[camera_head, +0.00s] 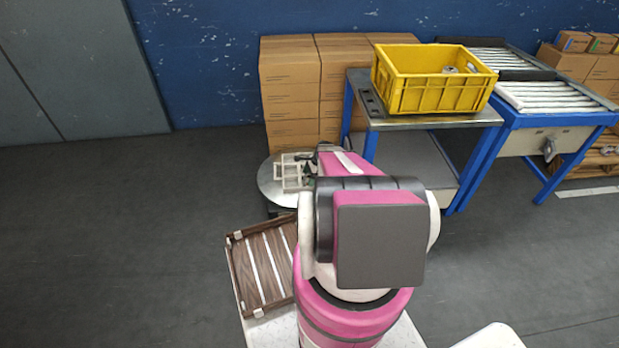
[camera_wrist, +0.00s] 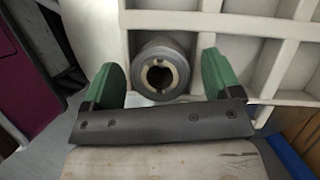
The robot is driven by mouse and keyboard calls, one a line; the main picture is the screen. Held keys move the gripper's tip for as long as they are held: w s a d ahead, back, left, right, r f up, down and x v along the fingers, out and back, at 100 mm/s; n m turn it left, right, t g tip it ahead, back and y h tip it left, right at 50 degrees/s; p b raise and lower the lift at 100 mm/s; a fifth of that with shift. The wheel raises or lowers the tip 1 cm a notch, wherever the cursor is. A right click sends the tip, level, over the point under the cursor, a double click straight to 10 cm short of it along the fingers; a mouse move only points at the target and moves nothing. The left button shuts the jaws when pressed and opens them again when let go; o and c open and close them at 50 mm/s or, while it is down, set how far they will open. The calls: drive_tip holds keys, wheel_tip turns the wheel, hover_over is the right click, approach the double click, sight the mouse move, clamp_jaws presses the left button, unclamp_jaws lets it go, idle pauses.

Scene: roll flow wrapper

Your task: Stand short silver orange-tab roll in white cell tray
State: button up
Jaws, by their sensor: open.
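The white cell tray (camera_head: 283,184) lies on a round table in the head view. Its pale walls and square cells also fill the upper wrist view (camera_wrist: 228,24). A grey roll (camera_wrist: 160,70) with a hollow core shows end-on at a near cell of the tray, seemingly upright. No orange tab is visible on it. My gripper (camera_wrist: 160,62) is open, with one green finger on each side of the roll and visible gaps between them. How deep the roll sits in the cell cannot be told. In the head view my arm hides most of the gripper.
A yellow crate (camera_head: 432,96) with a small pale item inside stands on a blue-legged bench at the right. Stacked cartons (camera_head: 290,88) stand behind the round table (camera_head: 268,184). A brown slatted tray (camera_head: 240,275) lies at front left. The floor at far left is clear.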

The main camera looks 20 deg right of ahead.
drive_tip(key=v, duration=1.2)
drive_tip(key=s+a+r+n+h, duration=0.2)
drive_tip(key=s+a+r+n, duration=0.7)
drive_tip(key=a+r, duration=0.2)
drive_tip(key=s+a+r+n+h, duration=0.2)
drive_tip(key=s+a+r+n, duration=0.7)
drive_tip(key=a, duration=0.4)
wheel_tip(320, 180, up, 2)
drive_tip(key=shift+r+n+h, duration=0.15)
drive_tip(key=shift+n+h, duration=0.25)
drive_tip(key=shift+n, duration=0.1)
drive_tip(key=shift+s+a, duration=0.1)
drive_tip(key=shift+a, duration=0.05)
